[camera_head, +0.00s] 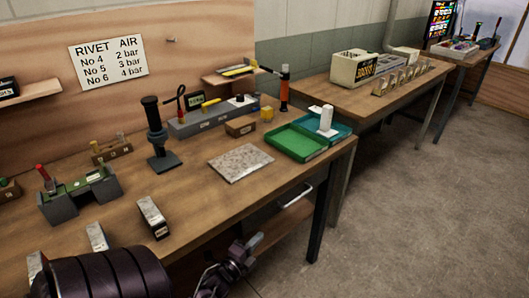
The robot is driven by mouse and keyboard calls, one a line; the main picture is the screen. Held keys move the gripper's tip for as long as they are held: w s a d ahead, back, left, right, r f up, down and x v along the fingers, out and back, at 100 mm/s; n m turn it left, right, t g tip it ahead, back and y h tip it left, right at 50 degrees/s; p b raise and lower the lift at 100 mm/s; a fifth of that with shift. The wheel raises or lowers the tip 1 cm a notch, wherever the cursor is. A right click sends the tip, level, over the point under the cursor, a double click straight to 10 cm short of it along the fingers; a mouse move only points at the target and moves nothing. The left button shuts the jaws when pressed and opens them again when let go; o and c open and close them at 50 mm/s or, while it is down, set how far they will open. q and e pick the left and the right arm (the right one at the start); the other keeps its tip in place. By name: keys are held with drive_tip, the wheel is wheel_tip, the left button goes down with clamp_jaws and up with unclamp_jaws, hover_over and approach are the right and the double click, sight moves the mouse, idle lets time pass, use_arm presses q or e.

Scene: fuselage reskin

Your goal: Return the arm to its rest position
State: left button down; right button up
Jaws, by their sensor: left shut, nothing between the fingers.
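My left gripper (252,245) is low in front of the workbench (205,205), at the bottom centre of the head view. It is shut and empty, below the level of the bench top and apart from the things on it. A dark, rounded part of my own arm fills the bottom left corner and hides part of the bench's front edge. My right gripper is not in view.
On the bench are a grey speckled plate (241,162), a green tray (297,142), a black stand (157,135), a grey fixture (80,194) and several small labelled blocks. A lower shelf (285,222) is under the bench. The floor (420,210) at right is clear.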

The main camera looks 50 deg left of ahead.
use_arm(q)
drive_tip(key=v, duration=0.2)
drive_tip(key=shift+s+d+r, duration=0.1)
drive_tip(key=shift+s+d, duration=0.1)
drive_tip(key=shift+s, duration=0.1)
drive_tip(key=s+d+f+n+g, duration=0.2)
drive_tip(key=s+f+n+g, duration=0.15)
drive_tip(key=f, duration=0.45)
drive_tip(key=s+d+f+n+g, duration=0.2)
drive_tip(key=s+f, duration=0.2)
drive_tip(key=f, duration=0.5)
drive_tip(key=s+d+f+n+g, duration=0.2)
drive_tip(key=s+f+g, duration=0.15)
drive_tip(key=f, duration=0.45)
drive_tip(key=s+d+f+n+g+h, duration=0.2)
drive_tip(key=s+d+f, duration=0.4)
drive_tip(key=s, duration=0.3)
drive_tip(key=s+d+f+n+g+h, duration=0.1)
drive_tip(key=s+d+f+n+g, duration=0.2)
drive_tip(key=s+d+f+g, duration=0.2)
drive_tip(key=s+d+f, duration=0.2)
drive_tip(key=s+d, duration=0.2)
drive_tip(key=shift+s+n+g+h, duration=0.3)
drive_tip(key=shift+s+n+h, duration=0.05)
drive_tip(key=shift+h, duration=0.05)
